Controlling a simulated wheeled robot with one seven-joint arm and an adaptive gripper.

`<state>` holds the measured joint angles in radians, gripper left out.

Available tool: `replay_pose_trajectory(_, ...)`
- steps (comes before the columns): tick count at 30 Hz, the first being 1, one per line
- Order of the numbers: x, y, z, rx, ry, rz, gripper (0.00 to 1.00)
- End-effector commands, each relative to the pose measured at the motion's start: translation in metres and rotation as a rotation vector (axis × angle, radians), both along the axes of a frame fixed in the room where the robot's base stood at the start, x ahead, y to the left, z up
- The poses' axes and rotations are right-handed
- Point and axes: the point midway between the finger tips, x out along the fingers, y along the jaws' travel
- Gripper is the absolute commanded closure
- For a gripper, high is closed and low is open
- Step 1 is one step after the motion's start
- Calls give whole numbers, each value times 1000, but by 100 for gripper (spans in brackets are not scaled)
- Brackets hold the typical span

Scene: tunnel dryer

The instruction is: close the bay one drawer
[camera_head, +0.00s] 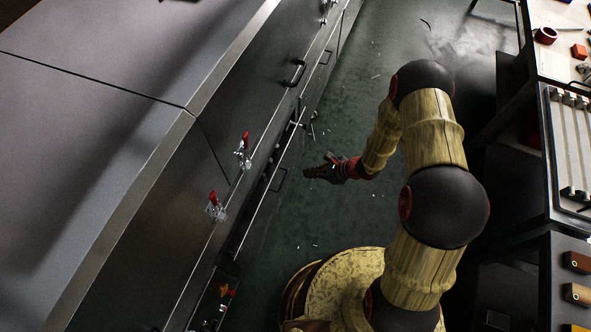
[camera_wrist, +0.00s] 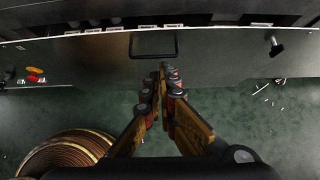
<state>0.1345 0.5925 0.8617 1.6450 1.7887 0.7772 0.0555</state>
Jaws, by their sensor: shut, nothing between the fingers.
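My gripper (camera_head: 310,172) is shut and empty, held low over the floor aisle, its tips pointing at the long grey machine front on the left. It also shows in the wrist view (camera_wrist: 164,74), fingers together. Facing it is a dark drawer front with a black bar handle (camera_wrist: 153,52). The same handle (camera_head: 278,180) shows in the head view, left of my fingertips; they look apart, though contact is hard to judge. A pale top edge (camera_wrist: 80,35) runs along this front, with a dark gap and small white labels behind it. I cannot read which bay it is.
Red-handled clamps (camera_head: 243,150) (camera_head: 216,207) stick out from the machine's side. Another bar handle (camera_head: 327,57) is farther along. Small red and orange items (camera_head: 224,292) lie at lower left. Benches (camera_head: 565,60) line the right. The green floor (camera_head: 350,100) between is open, with scattered scraps.

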Motion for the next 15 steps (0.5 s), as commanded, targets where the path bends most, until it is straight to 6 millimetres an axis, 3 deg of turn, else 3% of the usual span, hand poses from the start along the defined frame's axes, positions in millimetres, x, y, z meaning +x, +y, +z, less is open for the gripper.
replay_pose_trajectory(15,24,60,-68,0,3,3,100)
